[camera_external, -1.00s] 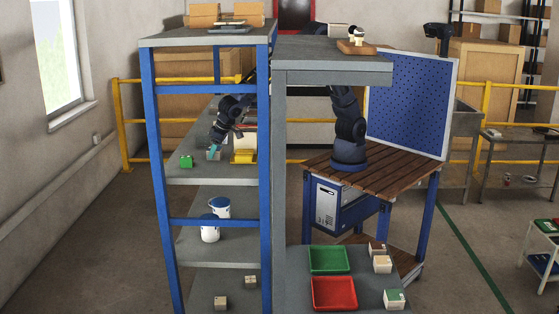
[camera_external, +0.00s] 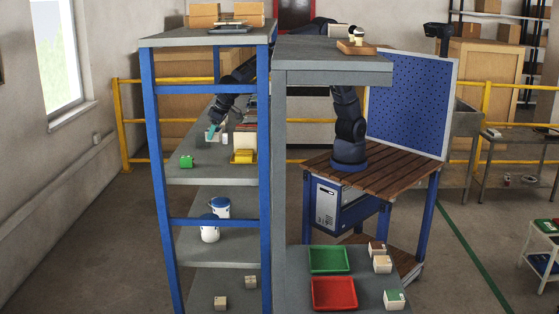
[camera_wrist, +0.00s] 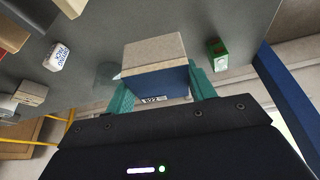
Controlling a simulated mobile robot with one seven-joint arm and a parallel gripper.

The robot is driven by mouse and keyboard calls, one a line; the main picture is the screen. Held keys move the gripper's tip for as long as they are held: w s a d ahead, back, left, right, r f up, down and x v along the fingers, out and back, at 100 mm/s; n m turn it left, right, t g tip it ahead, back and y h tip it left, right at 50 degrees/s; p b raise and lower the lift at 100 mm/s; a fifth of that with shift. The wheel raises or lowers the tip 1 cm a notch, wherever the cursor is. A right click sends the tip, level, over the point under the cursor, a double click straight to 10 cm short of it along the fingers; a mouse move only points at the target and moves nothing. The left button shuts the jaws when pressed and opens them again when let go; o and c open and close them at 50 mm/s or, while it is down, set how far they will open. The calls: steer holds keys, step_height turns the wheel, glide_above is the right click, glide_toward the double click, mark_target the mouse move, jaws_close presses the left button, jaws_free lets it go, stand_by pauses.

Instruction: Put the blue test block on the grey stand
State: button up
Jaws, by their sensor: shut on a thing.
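My gripper (camera_wrist: 160,90) has teal fingers, shut on the blue test block (camera_wrist: 165,82). This block has a blue side with a small label and a beige top face. In the external view my gripper (camera_external: 213,129) is over the shelf at the back left, and the block (camera_external: 213,137) is small and partly hidden there. I cannot make out the stand in the external view.
A green block (camera_external: 186,161) sits on the shelf and also shows in the wrist view (camera_wrist: 217,53). A white lettered item (camera_wrist: 57,57) stands left of the held block. A yellow tray (camera_external: 243,157) lies to the right. A blue shelf post (camera_external: 159,190) stands in front.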

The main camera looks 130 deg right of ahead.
steer(key=shift+r, duration=0.8)
steer(key=shift+a, duration=0.1)
steer(key=s+a+r+n+t+y, duration=0.15)
steer(key=a+n, duration=0.35)
steer(key=a, duration=0.5)
steer(key=s+a+r+n+y, duration=0.15)
steer(key=a+n, duration=0.35)
steer(key=a, duration=0.5)
steer(key=s+a+f+n+g+y, duration=0.1)
steer(key=s+a+n+y, duration=0.1)
steer(key=s+a+n, duration=0.45)
steer(key=s+a+f+n+y, duration=0.1)
steer(key=s+a+n+y, duration=0.15)
steer(key=a, duration=0.75)
glide_above(387, 286)
step_height(387, 286, down, 22)
steer(key=r, duration=0.1)
steer(key=shift+h, duration=0.35)
step_height(387, 286, down, 20)
steer(key=shift+w+r, duration=0.1)
